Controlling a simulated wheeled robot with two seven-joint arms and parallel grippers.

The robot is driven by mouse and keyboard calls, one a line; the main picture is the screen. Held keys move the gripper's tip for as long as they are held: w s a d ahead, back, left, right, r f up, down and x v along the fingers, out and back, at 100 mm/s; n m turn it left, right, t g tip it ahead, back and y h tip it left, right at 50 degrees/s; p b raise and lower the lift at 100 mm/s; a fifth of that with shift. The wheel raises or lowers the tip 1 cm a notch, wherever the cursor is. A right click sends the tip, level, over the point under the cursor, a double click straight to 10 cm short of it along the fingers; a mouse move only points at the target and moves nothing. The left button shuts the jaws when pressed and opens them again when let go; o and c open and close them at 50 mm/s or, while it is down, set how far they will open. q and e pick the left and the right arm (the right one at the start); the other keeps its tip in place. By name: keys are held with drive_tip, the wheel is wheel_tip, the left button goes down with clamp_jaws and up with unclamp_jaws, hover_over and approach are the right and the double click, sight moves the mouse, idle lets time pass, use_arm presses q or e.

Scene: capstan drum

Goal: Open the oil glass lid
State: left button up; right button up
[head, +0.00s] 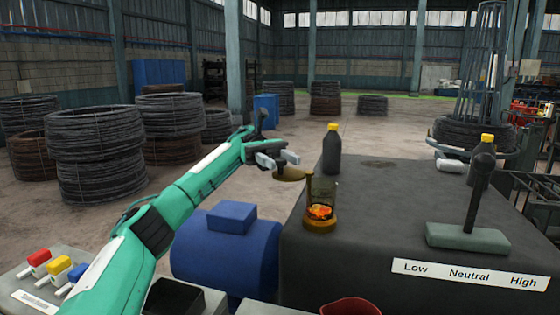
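The oil glass (320,207) is a small clear cup with an amber base and orange contents, on the left part of the dark machine top. A short brass post (309,185) stands at its left rim. The brass disc lid (292,175) sits out to the left of the post, off the glass, so the glass top looks uncovered. My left gripper (279,159) is just above the lid, with its fingertips apart. Whether they touch the lid or its dark knob cannot be told. My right gripper is not in view.
A dark bottle with a yellow cap (332,150) stands behind the glass, and another (483,158) at the right. A black lever on a green base (468,238) stands at the front right. A blue motor (228,250) lies left of the machine. A red bowl (350,307) shows below.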

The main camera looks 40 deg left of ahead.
sight(280, 159)
use_arm(q)
drive_tip(key=shift+r, duration=0.4)
wheel_tip(280, 159, up, 6)
drive_tip(key=shift+f, duration=0.25)
wheel_tip(280, 159, up, 14)
drive_tip(key=p, duration=1.3)
drive_tip(key=shift+f, duration=0.15)
drive_tip(key=shift+f, duration=0.15)
